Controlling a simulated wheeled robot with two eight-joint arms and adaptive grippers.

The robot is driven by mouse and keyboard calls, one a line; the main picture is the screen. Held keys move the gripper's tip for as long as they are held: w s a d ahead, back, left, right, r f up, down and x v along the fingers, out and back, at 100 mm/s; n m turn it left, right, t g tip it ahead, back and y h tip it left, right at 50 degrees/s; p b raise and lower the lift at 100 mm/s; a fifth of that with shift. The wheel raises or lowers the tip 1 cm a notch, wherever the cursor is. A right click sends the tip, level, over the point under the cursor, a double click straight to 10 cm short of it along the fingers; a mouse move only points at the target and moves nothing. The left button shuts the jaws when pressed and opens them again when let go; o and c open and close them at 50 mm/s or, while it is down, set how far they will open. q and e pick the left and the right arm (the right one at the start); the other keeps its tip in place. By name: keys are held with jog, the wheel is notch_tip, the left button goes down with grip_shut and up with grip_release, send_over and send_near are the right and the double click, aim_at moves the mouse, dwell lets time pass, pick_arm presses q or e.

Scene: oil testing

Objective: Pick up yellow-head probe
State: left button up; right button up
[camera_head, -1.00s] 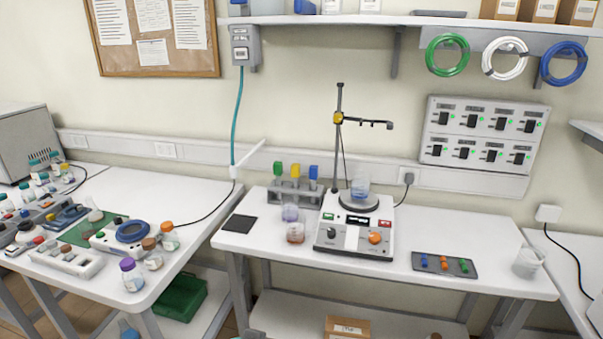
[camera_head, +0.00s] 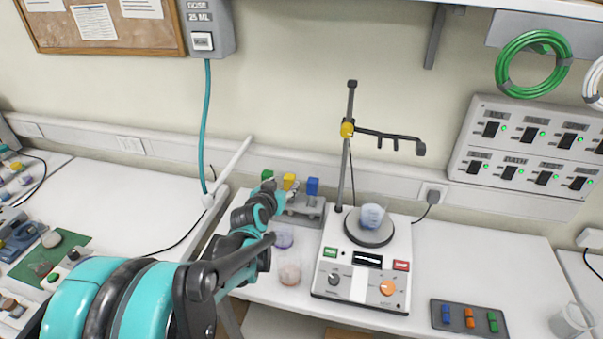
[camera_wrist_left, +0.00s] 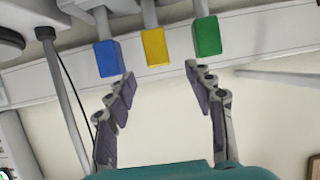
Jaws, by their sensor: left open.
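The yellow-head probe (camera_head: 289,181) stands in the rack (camera_head: 302,211) between the green-head probe (camera_head: 267,175) and the blue-head probe (camera_head: 312,186). My left gripper (camera_head: 286,195) is open and empty, reaching in at the rack close to the yellow head. In the left wrist view, which looks upside down, the yellow head (camera_wrist_left: 155,46) lies between the lines of the two open fingers (camera_wrist_left: 159,73). The blue head (camera_wrist_left: 107,58) is near one fingertip and the green head (camera_wrist_left: 206,36) near the other. Whether they touch is unclear. My right gripper is not in view.
A hotplate (camera_head: 337,256) with a beaker (camera_head: 372,217) stands right of the rack, with a clamp stand (camera_head: 350,110) behind. Two small beakers (camera_head: 289,273) sit before the rack, partly near my arm. A tray (camera_head: 469,318) with coloured pieces lies at right.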

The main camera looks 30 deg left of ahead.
aim_at(288, 181)
pick_arm(q)
jog(key=shift+w+a+f, duration=0.2)
jog(key=shift+w, duration=0.3)
jog(key=shift+w+f+b, duration=0.3)
jog(key=shift+w+b, duration=0.2)
jog(key=shift+w, duration=0.1)
jog(key=b+x, duration=0.1)
jog(key=x, duration=0.4)
jog(key=shift+b, duration=0.35)
grip_shut()
